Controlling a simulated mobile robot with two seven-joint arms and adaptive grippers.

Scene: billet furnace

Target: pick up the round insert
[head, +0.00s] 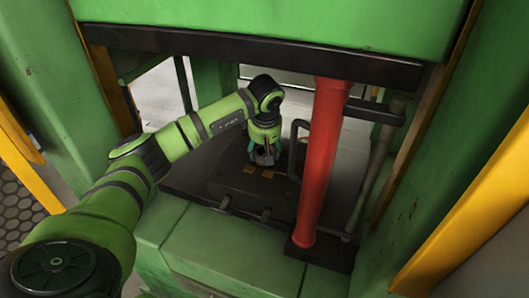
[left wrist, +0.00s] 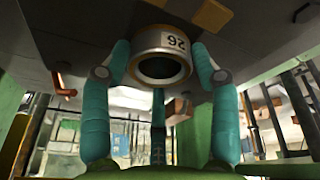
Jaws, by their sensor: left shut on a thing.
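In the head view my left gripper (head: 264,157) points down at the dark plate inside the green press frame, and the insert is mostly hidden by the fingers. In the left wrist view the insert is close to the dark plate surface; I cannot tell whether they touch. My right gripper is not in view.
A red column (head: 322,165) stands right of the gripper, with a dark bent pipe (head: 297,140) between them. A dark crossbeam (head: 250,52) spans above the arm. Green posts (head: 45,90) flank the opening. Small yellow patches (head: 267,174) mark the dark plate (head: 205,165).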

